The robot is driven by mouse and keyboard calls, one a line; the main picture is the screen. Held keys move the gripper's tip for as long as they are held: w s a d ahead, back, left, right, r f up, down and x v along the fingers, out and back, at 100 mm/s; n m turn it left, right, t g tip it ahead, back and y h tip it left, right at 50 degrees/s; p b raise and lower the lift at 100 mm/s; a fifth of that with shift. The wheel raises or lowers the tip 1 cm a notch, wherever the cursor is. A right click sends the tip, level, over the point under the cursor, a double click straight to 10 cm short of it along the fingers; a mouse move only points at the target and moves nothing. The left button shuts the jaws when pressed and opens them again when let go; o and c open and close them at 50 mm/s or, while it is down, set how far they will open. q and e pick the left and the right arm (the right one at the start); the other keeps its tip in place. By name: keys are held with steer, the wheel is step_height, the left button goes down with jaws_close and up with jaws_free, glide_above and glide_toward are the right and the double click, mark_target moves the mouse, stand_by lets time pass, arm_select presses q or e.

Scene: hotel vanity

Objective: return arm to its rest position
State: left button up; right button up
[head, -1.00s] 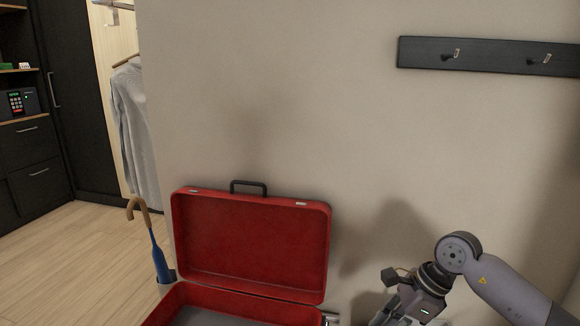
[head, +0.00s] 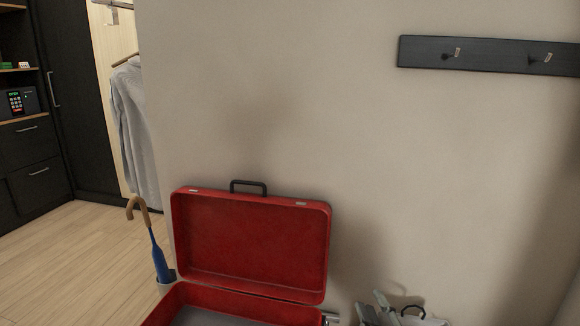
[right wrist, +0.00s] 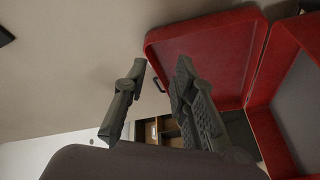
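My right gripper (right wrist: 158,85) is open in the right wrist view, its two dark fingers spread apart with nothing held between them. In the head view only grey finger-like parts that seem to be my right gripper (head: 382,302) show at the bottom edge, right of the suitcase. The right arm's links are out of the head view. My left gripper is in neither view.
An open red suitcase (head: 250,240) stands against the wall; its lid also shows in the right wrist view (right wrist: 215,55). A blue umbrella (head: 159,258) stands left of it. A dark hook rail (head: 495,55) hangs at upper right. The wall between is clear.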

steer(key=s+d+f+m+g+h, duration=0.25)
steer(key=s+f+m+g, duration=0.2)
steer(key=f, duration=0.25)
steer(key=s+d+f+m+g+h, duration=0.1)
steer(key=s+d+f+m+g, duration=0.2)
steer(key=s+f, duration=0.4)
steer(key=s+a+f+m+g+y, duration=0.15)
steer(key=s+f+m+g, duration=0.45)
steer(key=s, duration=0.9)
steer(key=s+f+n+g, duration=0.3)
steer(key=f, duration=2.8)
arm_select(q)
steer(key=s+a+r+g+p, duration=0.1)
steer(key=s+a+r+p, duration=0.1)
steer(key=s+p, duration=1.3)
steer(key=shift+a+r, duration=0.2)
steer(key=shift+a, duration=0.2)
arm_select(e)
steer(key=s+d+r, duration=0.1)
steer(key=s+d, duration=0.2)
steer(key=s, duration=1.2)
steer(key=shift+s+g, duration=0.35)
steer(key=shift+g, duration=0.1)
steer(key=shift+d, duration=0.1)
